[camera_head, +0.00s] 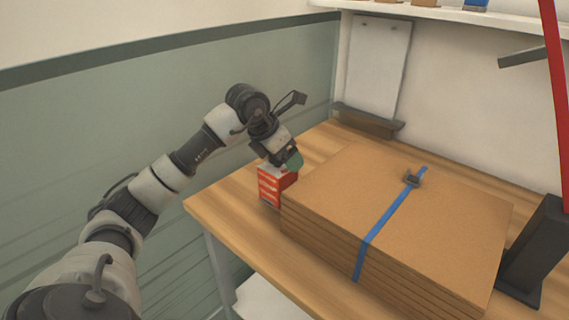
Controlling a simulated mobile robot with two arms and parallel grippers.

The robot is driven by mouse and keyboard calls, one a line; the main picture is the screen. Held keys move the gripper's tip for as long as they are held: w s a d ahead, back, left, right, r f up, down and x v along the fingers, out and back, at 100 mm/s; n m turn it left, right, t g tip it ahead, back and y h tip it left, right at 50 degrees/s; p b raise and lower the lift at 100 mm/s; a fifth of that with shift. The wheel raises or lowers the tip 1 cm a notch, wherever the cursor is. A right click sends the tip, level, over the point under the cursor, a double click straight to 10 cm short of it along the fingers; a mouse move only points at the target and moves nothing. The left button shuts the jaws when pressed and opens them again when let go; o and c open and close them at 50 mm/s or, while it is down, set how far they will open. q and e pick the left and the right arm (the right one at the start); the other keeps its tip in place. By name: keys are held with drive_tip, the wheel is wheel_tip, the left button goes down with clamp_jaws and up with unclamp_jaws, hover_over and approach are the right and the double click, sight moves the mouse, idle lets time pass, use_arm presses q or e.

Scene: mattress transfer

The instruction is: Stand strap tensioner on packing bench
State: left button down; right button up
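The wooden packing bench (228,213) runs from the centre to the right. My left arm reaches in from the left, and its gripper (286,160) points down at the bench's left side. A teal-green piece shows at its fingertips, directly above a small red box with white markings (270,186) that stands on the bench. I cannot tell whether the fingers are closed on the green piece, or whether it belongs to the box. No object is clearly identifiable as the strap tensioner. My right gripper is not in view.
A stack of flat cardboard (450,215) with a blue strap (385,220) and dark buckle (412,180) fills the bench's middle, close beside the red box. A dark stand (535,250) and red bar (556,90) are at right. A clipboard (375,65) leans at the back wall.

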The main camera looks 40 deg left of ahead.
use_arm(q)
drive_tip(key=shift+f, duration=1.05)
drive_tip(key=shift+c, duration=1.9)
unclamp_jaws()
drive_tip(key=shift+f, duration=0.2)
drive_tip(key=shift+o, duration=0.9)
drive_tip(key=shift+r, duration=0.1)
